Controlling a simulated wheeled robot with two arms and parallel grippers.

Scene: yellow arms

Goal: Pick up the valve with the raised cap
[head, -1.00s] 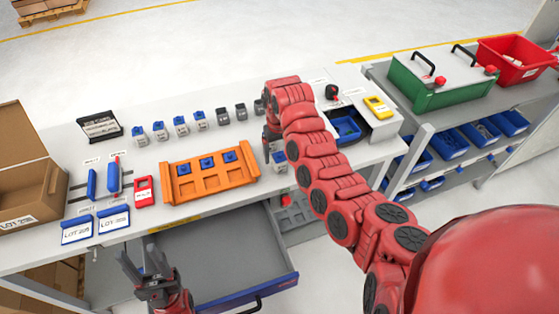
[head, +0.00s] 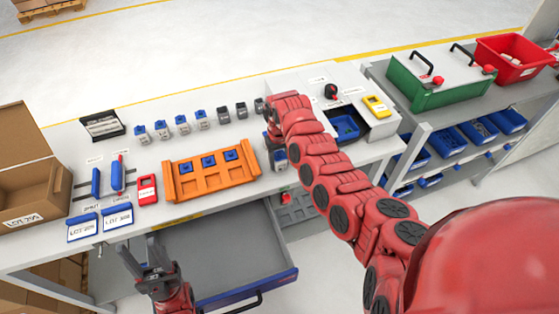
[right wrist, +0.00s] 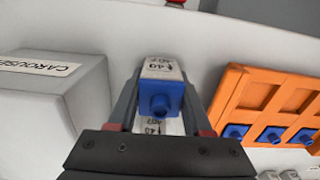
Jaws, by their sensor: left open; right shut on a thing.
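A valve (head: 280,160) with a pale labelled body and a blue cap is at the bench's front edge, right of the orange rack. In the right wrist view this valve (right wrist: 160,98) sits between my right gripper's fingers (right wrist: 162,85), blue cap with a round knob facing the camera. My right gripper (head: 273,142) is shut on it; the arm partly hides it in the head view. Several other valves (head: 182,124) stand in a row at the back, some blue-capped, some grey. My left gripper (head: 146,254) is open and empty in front of the bench.
The orange rack (head: 211,180) holds blue-capped parts. A blue bin (head: 345,129) and a grey housing (head: 318,87) are to the right. An open drawer (head: 225,255) juts out below the bench. A cardboard box (head: 28,190) stands at the left.

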